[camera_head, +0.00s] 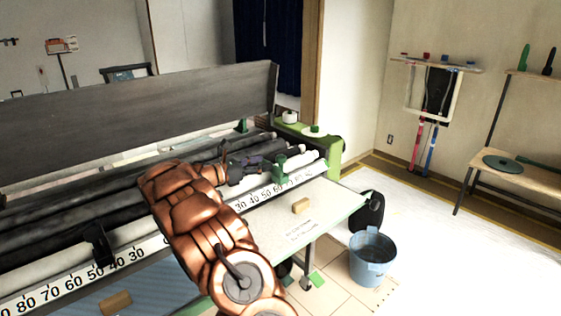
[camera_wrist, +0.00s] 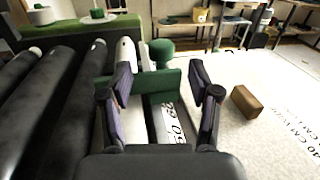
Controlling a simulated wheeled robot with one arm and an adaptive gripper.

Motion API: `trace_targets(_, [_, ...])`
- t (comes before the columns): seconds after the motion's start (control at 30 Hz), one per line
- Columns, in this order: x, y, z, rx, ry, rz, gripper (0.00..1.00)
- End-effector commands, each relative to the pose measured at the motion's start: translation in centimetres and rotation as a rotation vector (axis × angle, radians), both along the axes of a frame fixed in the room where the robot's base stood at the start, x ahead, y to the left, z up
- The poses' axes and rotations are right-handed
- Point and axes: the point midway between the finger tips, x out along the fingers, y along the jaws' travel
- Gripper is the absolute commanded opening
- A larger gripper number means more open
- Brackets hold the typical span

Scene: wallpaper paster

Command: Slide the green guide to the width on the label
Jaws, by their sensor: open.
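The green guide (camera_head: 279,166) stands on the roller machine near the right end of the white number scale (camera_head: 262,195). My gripper (camera_head: 262,163) is open just left of it. In the wrist view the guide's green plate (camera_wrist: 165,80) and round knob (camera_wrist: 161,52) lie ahead, between and beyond my open fingers (camera_wrist: 160,92); I cannot tell whether they touch. Part of the scale (camera_wrist: 172,122) shows between the fingers. Printed text, possibly the label (camera_head: 299,229), is on the pale sheet; it is too small to read surely.
A wooden block (camera_head: 301,206) lies on the pale sheet, right of my fingers in the wrist view (camera_wrist: 246,101). A black guide (camera_head: 98,244) stands at the left. Dark rollers (camera_head: 60,222) run alongside. A blue bucket (camera_head: 372,258) stands on the floor at right.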

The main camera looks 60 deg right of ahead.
Motion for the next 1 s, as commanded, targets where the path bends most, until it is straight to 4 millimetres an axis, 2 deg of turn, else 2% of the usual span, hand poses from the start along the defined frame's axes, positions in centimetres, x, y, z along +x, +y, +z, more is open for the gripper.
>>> trace_targets(0.53, [-3.1,-6.0,0.0,0.000,-0.001,-0.001,0.62])
trace_targets(0.93, [-3.4,-6.7,0.0,0.000,-0.002,0.000,0.62])
trace_targets(1.0, [-3.4,-6.7,0.0,0.000,-0.002,0.000,0.55])
